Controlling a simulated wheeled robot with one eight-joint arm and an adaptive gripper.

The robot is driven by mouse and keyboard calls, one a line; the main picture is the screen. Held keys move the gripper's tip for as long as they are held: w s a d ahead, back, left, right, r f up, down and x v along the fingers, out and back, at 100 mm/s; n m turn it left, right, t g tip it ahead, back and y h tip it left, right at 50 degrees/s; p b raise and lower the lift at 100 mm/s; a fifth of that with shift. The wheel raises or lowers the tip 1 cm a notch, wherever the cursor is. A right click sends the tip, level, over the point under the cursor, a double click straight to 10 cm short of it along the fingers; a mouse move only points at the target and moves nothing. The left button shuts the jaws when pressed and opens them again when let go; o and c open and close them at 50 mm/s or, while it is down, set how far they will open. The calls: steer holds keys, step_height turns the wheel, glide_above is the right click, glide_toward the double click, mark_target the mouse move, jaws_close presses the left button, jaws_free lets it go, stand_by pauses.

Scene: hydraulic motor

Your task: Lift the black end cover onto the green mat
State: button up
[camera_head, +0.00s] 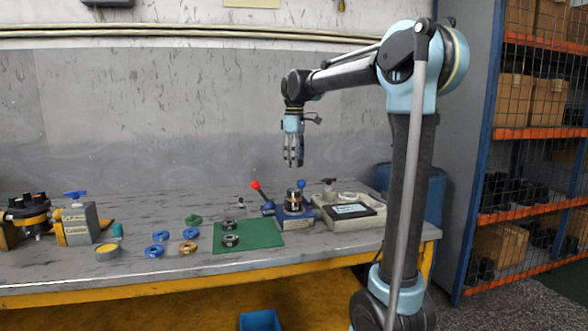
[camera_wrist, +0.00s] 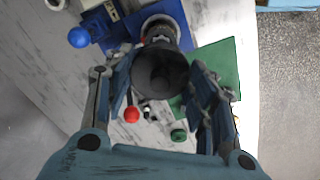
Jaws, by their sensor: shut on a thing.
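My gripper (camera_head: 293,160) is raised well above the table, over the blue fixture (camera_head: 293,218), with its fingers pointing down. In the wrist view my gripper (camera_wrist: 163,100) is shut on a dark round part, which looks like the black end cover (camera_wrist: 160,72). In the head view the fingers mostly hide this part. The green mat (camera_head: 262,236) lies on the table left of the fixture, with dark round parts (camera_head: 230,240) on its left side. The mat also shows at the right in the wrist view (camera_wrist: 222,62).
A metal and dark motor body (camera_head: 294,198) stands in the fixture, beside red and blue ball knobs. A pale tray (camera_head: 350,226) is right of it. Blue rings (camera_head: 154,251) and a yellow-rimmed disc (camera_head: 108,251) lie left of the mat. The mat's right part is clear.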

steer(key=shift+r, duration=0.3)
steer(key=shift+r, duration=0.6)
steer(key=shift+s, duration=0.1)
stand_by(0.3)
